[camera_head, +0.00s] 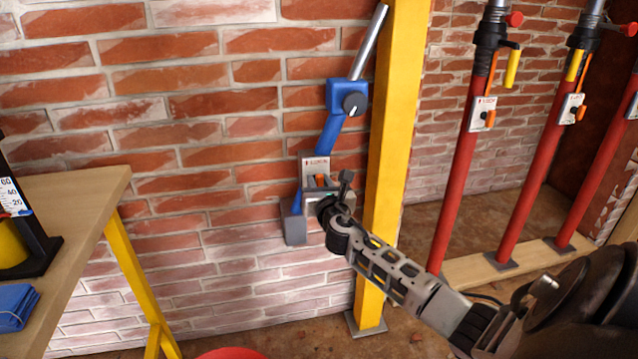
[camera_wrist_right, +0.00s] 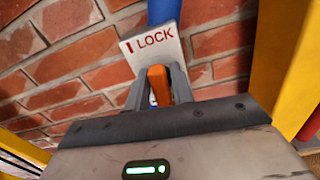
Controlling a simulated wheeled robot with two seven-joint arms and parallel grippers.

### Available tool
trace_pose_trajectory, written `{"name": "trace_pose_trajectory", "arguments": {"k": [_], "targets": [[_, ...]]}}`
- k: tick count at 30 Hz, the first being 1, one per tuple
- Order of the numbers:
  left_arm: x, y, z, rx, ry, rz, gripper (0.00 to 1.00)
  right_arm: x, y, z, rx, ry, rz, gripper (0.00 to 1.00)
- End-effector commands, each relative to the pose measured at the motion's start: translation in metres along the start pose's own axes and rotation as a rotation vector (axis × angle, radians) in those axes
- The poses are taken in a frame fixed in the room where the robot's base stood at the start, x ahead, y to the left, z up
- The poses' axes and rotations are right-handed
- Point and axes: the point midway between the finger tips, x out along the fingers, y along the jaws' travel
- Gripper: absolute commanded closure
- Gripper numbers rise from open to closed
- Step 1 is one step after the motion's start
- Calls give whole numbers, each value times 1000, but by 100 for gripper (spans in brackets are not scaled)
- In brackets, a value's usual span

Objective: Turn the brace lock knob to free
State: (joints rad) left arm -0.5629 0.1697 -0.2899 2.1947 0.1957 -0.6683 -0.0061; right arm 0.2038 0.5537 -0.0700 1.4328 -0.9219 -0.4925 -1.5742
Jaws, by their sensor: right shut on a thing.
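The blue brace (camera_head: 331,136) stands against the brick wall, left of a yellow post. Its orange lock knob (camera_wrist_right: 158,86) is upright under a white plate reading LOCK (camera_wrist_right: 154,45); the plate also shows in the head view (camera_head: 316,164). My right gripper (camera_head: 321,182) is at the knob, its grey fingers on either side of it and shut on it. The fingers also show in the wrist view (camera_wrist_right: 158,98), where the gripper's body hides the knob's lower part. My left gripper is not in view.
The yellow post (camera_head: 398,120) stands close right of the gripper. Red props (camera_head: 459,170) with similar plates stand farther right. A wooden table (camera_head: 75,200) with a blue cloth (camera_head: 15,305) is at the left. A black dial (camera_head: 353,103) sits higher on the brace.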

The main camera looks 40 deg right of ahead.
Motion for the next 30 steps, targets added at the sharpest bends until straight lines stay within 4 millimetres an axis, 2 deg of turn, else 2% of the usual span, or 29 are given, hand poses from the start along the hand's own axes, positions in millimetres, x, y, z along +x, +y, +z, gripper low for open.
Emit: {"name": "trace_pose_trajectory", "arguments": {"k": [30], "targets": [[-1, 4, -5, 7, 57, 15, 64, -1, -4, -4, 934, 2, -1, 99]]}}
